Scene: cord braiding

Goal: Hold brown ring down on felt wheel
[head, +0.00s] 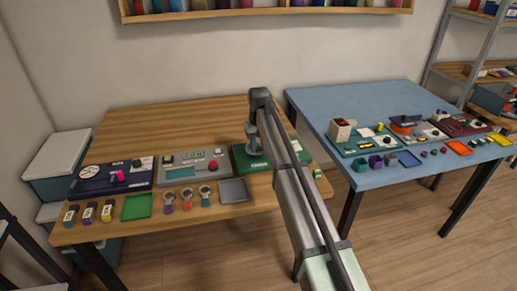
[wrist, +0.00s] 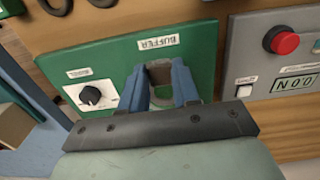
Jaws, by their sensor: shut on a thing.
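My gripper (wrist: 159,78) reaches down at the green board labelled BUFFER in the wrist view. Its two blue fingers are shut on the brown ring (wrist: 159,71), which shows as a dull grey-brown band between them. The felt wheel (wrist: 163,93) seems to be the pale round part showing between the fingers, against the ring; the fingers hide most of it, and I cannot tell how firmly the two touch. In the head view my gripper (head: 252,138) is over the green board (head: 243,163), and my arm hides the ring and wheel.
A dial (wrist: 90,95) sits on the board beside my gripper. A grey panel with a red button (wrist: 285,43) stands close by. In the head view, a grey tray (head: 234,190) lies in front of the board. A blue table (head: 350,98) stands to the right.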

